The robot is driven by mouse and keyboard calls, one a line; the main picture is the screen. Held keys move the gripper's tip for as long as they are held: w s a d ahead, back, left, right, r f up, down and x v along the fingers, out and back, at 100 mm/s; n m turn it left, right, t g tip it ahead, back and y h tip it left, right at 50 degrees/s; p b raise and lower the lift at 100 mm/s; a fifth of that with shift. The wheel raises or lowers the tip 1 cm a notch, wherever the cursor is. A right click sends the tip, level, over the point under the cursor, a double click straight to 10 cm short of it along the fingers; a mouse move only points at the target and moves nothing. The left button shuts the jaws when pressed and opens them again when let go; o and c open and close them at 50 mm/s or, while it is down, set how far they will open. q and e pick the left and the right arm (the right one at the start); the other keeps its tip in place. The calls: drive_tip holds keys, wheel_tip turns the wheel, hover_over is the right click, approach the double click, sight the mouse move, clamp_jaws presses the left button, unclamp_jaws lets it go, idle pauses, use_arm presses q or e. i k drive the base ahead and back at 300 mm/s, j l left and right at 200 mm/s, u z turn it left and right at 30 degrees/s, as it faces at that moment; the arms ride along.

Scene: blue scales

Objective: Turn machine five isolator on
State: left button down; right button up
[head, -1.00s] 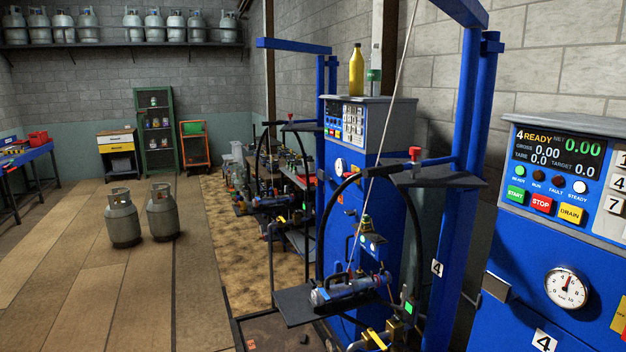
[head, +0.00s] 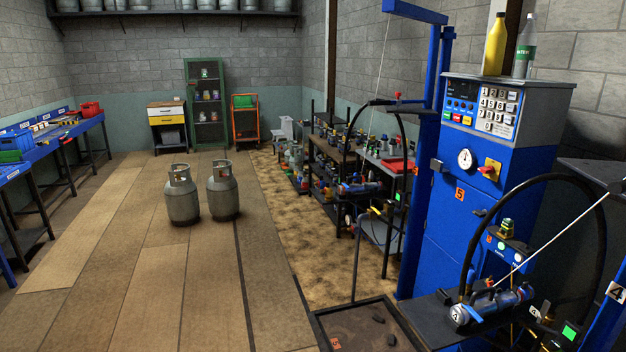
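Machine five is the blue cabinet (head: 432,230) at the right of the head view, with an orange 5 label (head: 459,194) on its front. A yellow isolator switch with a red handle (head: 490,170) sits on its upper front, right of a round white gauge (head: 465,158). The handle is too small to tell whether it stands at on or off. The display (head: 462,89) above is dark, beside a white number keypad (head: 497,109). Neither of my grippers is in view.
A shelf with a blue cylinder fitting (head: 493,304) and a black hose arch stand in front of machine five's right side. A low tray (head: 372,325) lies at its foot. Two grey gas cylinders (head: 223,190) stand on the open wooden floor. Blue benches (head: 88,123) line the left wall.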

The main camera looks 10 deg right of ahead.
sight(490, 170)
drive_tip(key=i+j, duration=0.1)
drive_tip(key=i, duration=0.55)
drive_tip(key=i+j, duration=0.15)
drive_tip(key=i, duration=0.55)
drive_tip(key=i+j, duration=0.1)
drive_tip(key=i, duration=0.55)
